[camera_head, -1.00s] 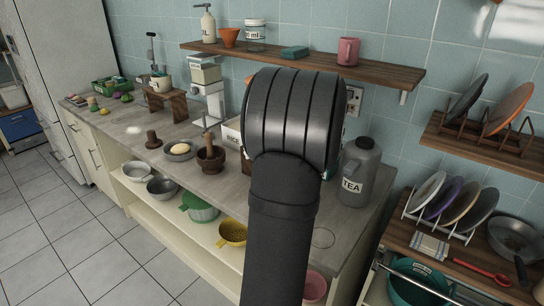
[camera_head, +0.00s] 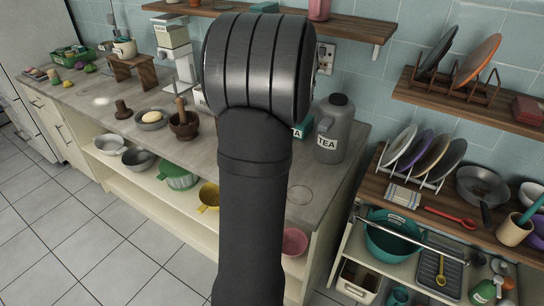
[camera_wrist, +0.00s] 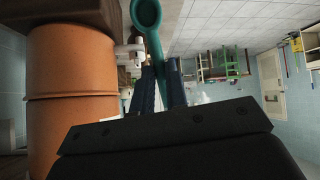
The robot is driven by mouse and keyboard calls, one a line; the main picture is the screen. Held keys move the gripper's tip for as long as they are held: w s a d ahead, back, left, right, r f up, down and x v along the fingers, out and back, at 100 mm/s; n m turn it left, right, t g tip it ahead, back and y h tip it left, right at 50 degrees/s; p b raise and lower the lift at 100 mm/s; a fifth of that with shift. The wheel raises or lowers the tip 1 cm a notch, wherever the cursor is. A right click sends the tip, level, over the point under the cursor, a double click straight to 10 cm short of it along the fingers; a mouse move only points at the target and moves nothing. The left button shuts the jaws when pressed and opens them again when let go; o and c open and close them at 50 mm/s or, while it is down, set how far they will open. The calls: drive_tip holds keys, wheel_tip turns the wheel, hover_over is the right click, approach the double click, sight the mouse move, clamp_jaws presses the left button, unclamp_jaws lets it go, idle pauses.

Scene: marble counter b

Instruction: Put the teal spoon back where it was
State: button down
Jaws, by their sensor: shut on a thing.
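The teal spoon (camera_wrist: 155,45) shows in the wrist view, with its rounded end at the top of the picture. My gripper (camera_wrist: 159,88) is shut on its handle between two dark blue fingers. In the head view my own arm hides the fingers and the held spoon. A teal handle (camera_head: 534,207) stands in a pale holder (camera_head: 514,230) at the right edge of the head view. I cannot tell which spot the spoon came from.
A large orange cylinder (camera_wrist: 72,90) is close on the left in the wrist view. The grey TEA canister (camera_head: 333,128) stands on the counter (camera_head: 300,170), right of my arm. Plates in a rack (camera_head: 420,160), a pan (camera_head: 482,185) and a red spoon (camera_head: 450,217) are on the right-hand worktop.

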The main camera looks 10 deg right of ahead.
drive_tip(key=s+d+f+m+t+h, duration=0.2)
drive_tip(key=s+d+m+h, duration=0.15)
drive_tip(key=s+d, duration=0.6)
drive_tip(key=s+d+f+m+t+h, duration=0.15)
drive_tip(key=s+d+m, duration=0.4)
drive_tip(key=s, duration=0.65)
drive_tip(key=shift+h, duration=0.4)
drive_tip(key=shift+w+a+f, duration=0.95)
drive_tip(key=shift+w+f, duration=0.55)
drive_tip(key=shift+f, duration=0.45)
drive_tip(key=shift+w+a+f, duration=1)
drive_tip(key=shift+w+f, duration=0.5)
drive_tip(key=shift+f, duration=0.5)
drive_tip(key=shift+w+a+f, duration=0.95)
drive_tip(key=shift+w+f, duration=0.55)
drive_tip(key=shift+f, duration=0.45)
drive_tip(key=shift+f, duration=0.1)
drive_tip(key=c, duration=1.8)
unclamp_jaws()
drive_tip(key=o, duration=0.4)
drive_tip(key=shift+c, duration=0.2)
